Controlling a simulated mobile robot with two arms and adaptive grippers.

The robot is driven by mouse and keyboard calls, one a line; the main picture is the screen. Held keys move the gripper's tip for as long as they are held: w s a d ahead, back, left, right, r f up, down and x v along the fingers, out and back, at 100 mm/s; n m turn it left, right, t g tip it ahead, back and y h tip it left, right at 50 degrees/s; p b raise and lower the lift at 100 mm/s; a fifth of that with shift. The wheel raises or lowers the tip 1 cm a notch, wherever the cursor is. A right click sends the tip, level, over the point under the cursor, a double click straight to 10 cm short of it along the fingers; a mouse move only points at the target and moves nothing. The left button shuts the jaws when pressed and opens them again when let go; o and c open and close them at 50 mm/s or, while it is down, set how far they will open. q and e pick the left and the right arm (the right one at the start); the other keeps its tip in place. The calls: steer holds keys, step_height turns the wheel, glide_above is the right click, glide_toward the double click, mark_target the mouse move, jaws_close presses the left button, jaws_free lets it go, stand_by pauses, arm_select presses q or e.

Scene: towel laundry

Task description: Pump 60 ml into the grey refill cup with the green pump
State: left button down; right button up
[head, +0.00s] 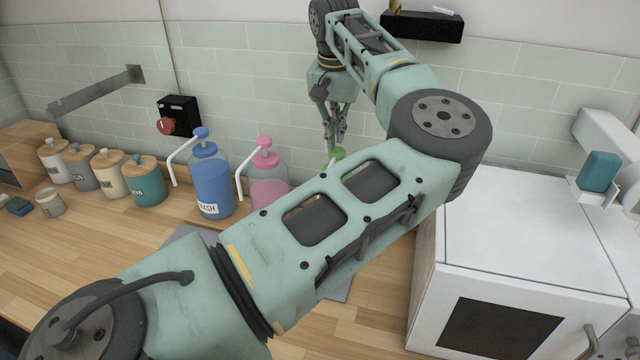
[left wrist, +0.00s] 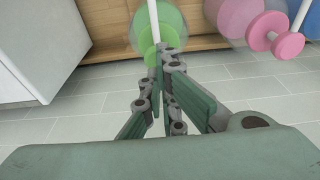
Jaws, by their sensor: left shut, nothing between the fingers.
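The green pump (head: 337,156) shows only as a small green top behind my left arm; its bottle is mostly hidden. In the left wrist view, the green pump head (left wrist: 170,20) with its white spout lies just beyond my fingertips. My left gripper (head: 334,143) is shut and empty, pointing down just over the green top. The fingertips also show in the left wrist view (left wrist: 168,50), overlapping the green head; I cannot tell whether they touch it. I cannot make out the grey refill cup; my arm covers much of the counter. My right gripper is out of view.
A blue pump bottle (head: 212,185) and a pink pump bottle (head: 268,190) stand left of the green one. Several lidded jars (head: 148,190) line the counter farther left. A white appliance (head: 530,240) stands at the right. Part of a grey mat (head: 342,290) shows under my arm.

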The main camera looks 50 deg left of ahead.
arm_select(q)
step_height(320, 180, up, 6)
steer(key=p, duration=0.4)
steer(key=shift+f, duration=0.15)
steer(key=shift+f, duration=0.1)
stand_by(0.3)
